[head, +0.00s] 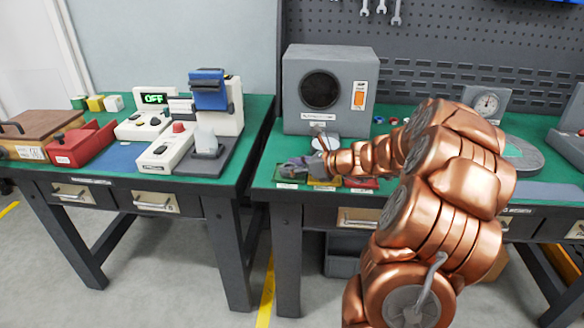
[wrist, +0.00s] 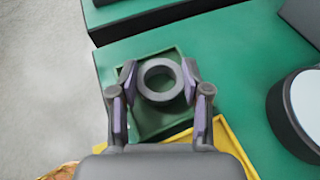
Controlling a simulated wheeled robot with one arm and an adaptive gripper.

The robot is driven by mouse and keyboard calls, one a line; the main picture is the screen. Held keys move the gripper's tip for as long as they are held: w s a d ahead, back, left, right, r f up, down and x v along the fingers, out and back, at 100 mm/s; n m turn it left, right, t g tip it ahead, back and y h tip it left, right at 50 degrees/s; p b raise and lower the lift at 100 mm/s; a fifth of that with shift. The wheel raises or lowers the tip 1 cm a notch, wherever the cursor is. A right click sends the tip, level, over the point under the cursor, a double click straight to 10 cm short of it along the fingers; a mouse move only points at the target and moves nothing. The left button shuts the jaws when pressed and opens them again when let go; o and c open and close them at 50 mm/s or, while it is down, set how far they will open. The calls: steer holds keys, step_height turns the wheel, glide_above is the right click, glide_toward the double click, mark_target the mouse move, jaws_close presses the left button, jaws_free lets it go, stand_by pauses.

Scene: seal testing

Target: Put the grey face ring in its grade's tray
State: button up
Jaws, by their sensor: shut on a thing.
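The grey face ring (wrist: 160,97) is between the two fingertips of my gripper (wrist: 159,80) in the wrist view, and the fingers are shut on its outer sides. It appears flat, over the green tray (wrist: 147,126). I cannot tell how high it is above the tray floor. In the head view my gripper (head: 297,168) is low over the same green tray (head: 288,183) at the bench's front left, and the ring is not clear there. The yellow tray (head: 322,186) is beside it, partly under my gripper, and shows in the wrist view (wrist: 228,140). A red tray (head: 362,184) is to the right.
A round white-topped piece (head: 326,143) stands behind the trays, before a grey cabinet (head: 330,70). A dial gauge (head: 487,103) is farther right. A second bench with a red tray (head: 85,145) and devices stands left, across a gap.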

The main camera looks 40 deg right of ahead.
steer(key=o, duration=1.2)
steer(key=shift+o, duration=0.2)
